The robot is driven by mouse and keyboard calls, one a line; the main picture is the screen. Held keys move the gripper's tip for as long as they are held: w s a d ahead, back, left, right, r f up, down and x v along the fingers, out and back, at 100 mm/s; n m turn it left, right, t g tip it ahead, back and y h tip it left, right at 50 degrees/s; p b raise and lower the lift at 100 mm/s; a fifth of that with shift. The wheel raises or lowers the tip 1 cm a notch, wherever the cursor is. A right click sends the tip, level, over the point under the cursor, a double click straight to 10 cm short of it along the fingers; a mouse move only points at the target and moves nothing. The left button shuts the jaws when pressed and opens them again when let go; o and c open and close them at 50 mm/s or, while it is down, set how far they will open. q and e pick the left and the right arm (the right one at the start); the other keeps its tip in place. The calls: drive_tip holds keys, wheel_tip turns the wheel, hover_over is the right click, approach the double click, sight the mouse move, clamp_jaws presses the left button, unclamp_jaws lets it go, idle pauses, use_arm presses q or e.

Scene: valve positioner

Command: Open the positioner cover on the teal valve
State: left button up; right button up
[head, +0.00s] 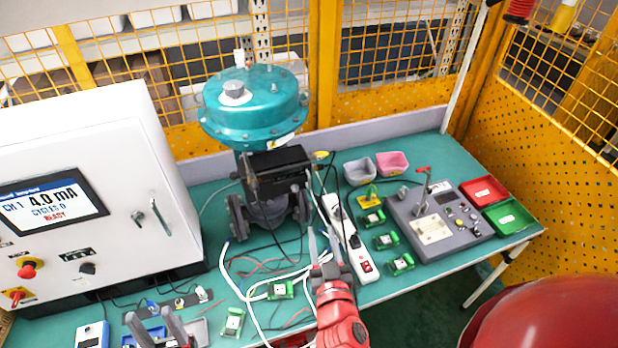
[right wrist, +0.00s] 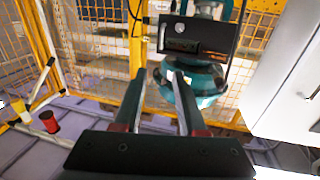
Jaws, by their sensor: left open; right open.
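The teal valve (head: 255,108) stands at the back of the green bench, with a round teal top and a dark body below. Its black positioner (head: 282,160) sits below the top, on the front side; I cannot tell how its cover stands. In the right wrist view the valve appears upside down, with the black positioner (right wrist: 197,37) beyond the fingertips. My right gripper (head: 322,235) is open and empty, below and in front of the positioner, apart from it; its two fingers (right wrist: 160,78) also show in the wrist view. My left gripper (head: 154,318) is open at the bottom left, far from the valve.
A white control cabinet (head: 85,190) with a screen stands left of the valve. A white power strip (head: 347,235), loose cables and small green modules lie right of it. A grey test box (head: 437,220) and red (head: 484,190) and green (head: 508,217) trays stand further right. Yellow mesh fencing encloses the back.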

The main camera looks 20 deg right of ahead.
drive_tip(key=b, duration=1.1)
approach(310, 180)
drive_tip(key=w, duration=0.3)
drive_tip(key=w+d, duration=0.1)
drive_tip(key=w, duration=0.1)
drive_tip(key=shift+w+f, duration=0.1)
drive_tip(key=shift+f, duration=0.15)
drive_tip(key=shift+w+d+r+p, duration=0.1)
drive_tip(key=shift+w+r+p, duration=0.15)
drive_tip(key=shift+w, duration=0.25)
drive_tip(key=shift+w+d+r+p, duration=0.15)
drive_tip(key=shift+w+p, duration=0.1)
drive_tip(key=shift+w, duration=0.95)
drive_tip(key=shift+f, duration=0.1)
clamp_jaws()
